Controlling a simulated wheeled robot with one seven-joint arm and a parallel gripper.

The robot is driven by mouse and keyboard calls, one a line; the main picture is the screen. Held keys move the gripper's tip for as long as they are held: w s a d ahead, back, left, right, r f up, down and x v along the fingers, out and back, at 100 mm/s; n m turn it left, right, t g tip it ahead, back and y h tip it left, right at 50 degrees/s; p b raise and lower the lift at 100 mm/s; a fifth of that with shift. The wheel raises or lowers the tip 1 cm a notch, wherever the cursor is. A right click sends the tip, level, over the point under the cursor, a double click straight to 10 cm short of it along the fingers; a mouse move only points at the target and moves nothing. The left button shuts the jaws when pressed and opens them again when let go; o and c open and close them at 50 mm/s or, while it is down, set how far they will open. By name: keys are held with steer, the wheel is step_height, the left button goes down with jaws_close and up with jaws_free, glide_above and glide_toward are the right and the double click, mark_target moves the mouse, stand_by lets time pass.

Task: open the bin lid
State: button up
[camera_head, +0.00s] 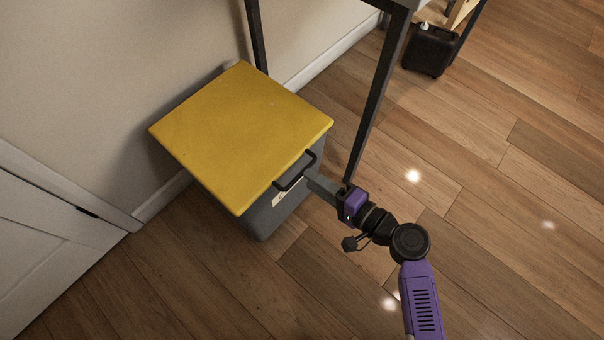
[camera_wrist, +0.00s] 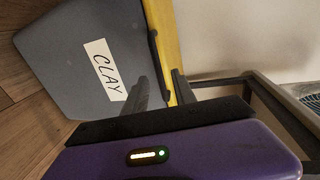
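The grey bin (camera_head: 262,218) stands against the wall with its flat yellow lid (camera_head: 240,130) down. A black bar handle (camera_head: 296,172) sticks out from the lid's front edge. In the wrist view the bin (camera_wrist: 70,60) shows sideways with a white CLAY label (camera_wrist: 104,70), the lid's yellow edge (camera_wrist: 165,30) and the handle (camera_wrist: 155,55). My gripper (camera_head: 311,175) is at the handle's right end. In the wrist view my gripper's fingers (camera_wrist: 160,82) are apart, with the handle's near end between them. Whether either finger touches it I cannot tell.
A dark-legged table frame (camera_head: 375,100) stands close behind and right of the bin, one leg near my wrist. A white door (camera_head: 50,250) is at the left. A black container (camera_head: 430,50) sits at the upper right. The wooden floor (camera_head: 200,290) in front is clear.

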steer(key=shift+b+x, duration=0.5)
steer(key=shift+x, duration=1.85)
jaws_close()
